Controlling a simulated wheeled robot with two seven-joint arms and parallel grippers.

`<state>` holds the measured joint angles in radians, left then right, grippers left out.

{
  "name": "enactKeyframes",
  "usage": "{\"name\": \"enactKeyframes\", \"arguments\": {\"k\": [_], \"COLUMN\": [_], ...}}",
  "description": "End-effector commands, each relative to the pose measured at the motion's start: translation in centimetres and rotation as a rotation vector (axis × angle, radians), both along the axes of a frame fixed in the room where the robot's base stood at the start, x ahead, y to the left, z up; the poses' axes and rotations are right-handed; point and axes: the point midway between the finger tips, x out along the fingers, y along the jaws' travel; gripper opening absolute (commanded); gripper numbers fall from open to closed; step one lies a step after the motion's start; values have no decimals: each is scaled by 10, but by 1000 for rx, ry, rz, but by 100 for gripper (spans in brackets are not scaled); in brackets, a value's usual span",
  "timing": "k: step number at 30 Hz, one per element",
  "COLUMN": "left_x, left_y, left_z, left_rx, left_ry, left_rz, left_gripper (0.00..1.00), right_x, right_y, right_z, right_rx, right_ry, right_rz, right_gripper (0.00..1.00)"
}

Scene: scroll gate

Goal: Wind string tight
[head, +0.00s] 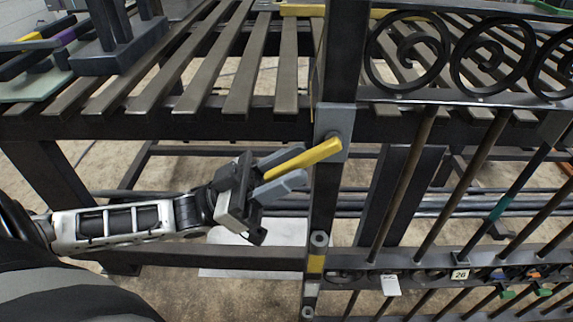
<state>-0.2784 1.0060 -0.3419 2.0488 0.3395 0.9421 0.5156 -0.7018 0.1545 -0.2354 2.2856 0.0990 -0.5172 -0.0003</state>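My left gripper (305,161) reaches in from the left to a yellow lever handle (318,153) on the gate post (326,200). The handle lies between its two grey fingers, tilted up to the right. I cannot tell whether the fingers press on it or stand slightly apart. The handle's right end meets a grey plate (330,122) on the post. The gate (440,140) is dark metal with scrolls on top and upright bars. No string can be made out. My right gripper is not in view.
A slatted bench (240,85) stands behind the gate, with dark blocks (120,45) at its left. A white sheet (255,245) lies on the floor. Small tags, one reading 26 (460,274), hang on the lower rail. Floor at lower left is partly covered by my body.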

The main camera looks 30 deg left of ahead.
Motion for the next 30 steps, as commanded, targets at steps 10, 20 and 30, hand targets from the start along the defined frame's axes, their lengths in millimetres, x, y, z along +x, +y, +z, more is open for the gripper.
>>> {"name": "enactKeyframes", "arguments": {"k": [10,20,30], "left_x": [0,-21,-55], "left_y": [1,35,90], "left_z": [1,-30,-76], "left_rx": [-2,3,2], "left_ry": [-3,5,3], "left_rz": [0,3,2], "left_gripper": [36,36,36], "right_x": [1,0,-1], "right_y": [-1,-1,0], "right_z": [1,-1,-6], "right_rx": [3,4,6], "right_ry": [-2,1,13], "right_rz": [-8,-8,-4], "right_gripper": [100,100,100]}}
